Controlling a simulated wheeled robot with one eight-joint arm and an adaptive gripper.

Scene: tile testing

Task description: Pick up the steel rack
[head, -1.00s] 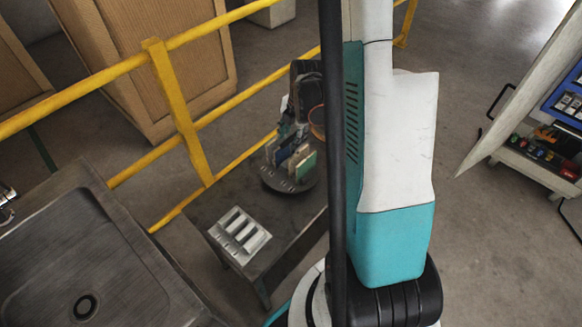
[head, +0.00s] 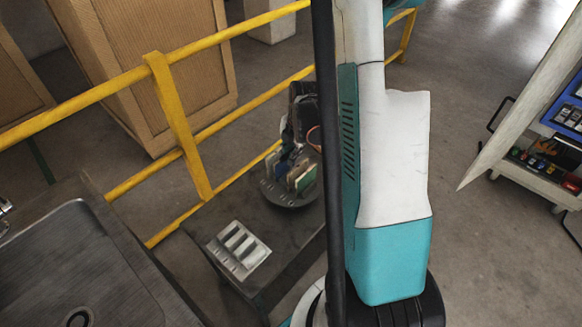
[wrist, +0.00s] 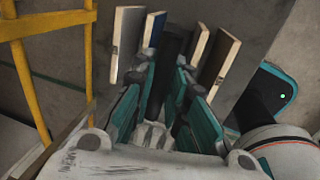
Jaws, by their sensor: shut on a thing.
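The steel rack (head: 289,201) is a round, dark grey base carrying several upright tiles, at the middle of the head view above the grey table. My gripper (head: 300,140) comes down over it from behind my arm column. In the wrist view, my gripper's teal-padded fingers (wrist: 164,100) are closed around a dark upright post (wrist: 172,70) between the tiles, which seems to be the rack's handle. The rack's base is hidden in the wrist view. I cannot tell whether it touches the table.
A pale slotted tray (head: 239,249) lies on the grey table (head: 203,226) in front of the rack. A yellow railing (head: 180,125) runs behind the table. A sink (head: 85,265) is at left. A cart with small items (head: 545,160) stands at right, with clear floor before it.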

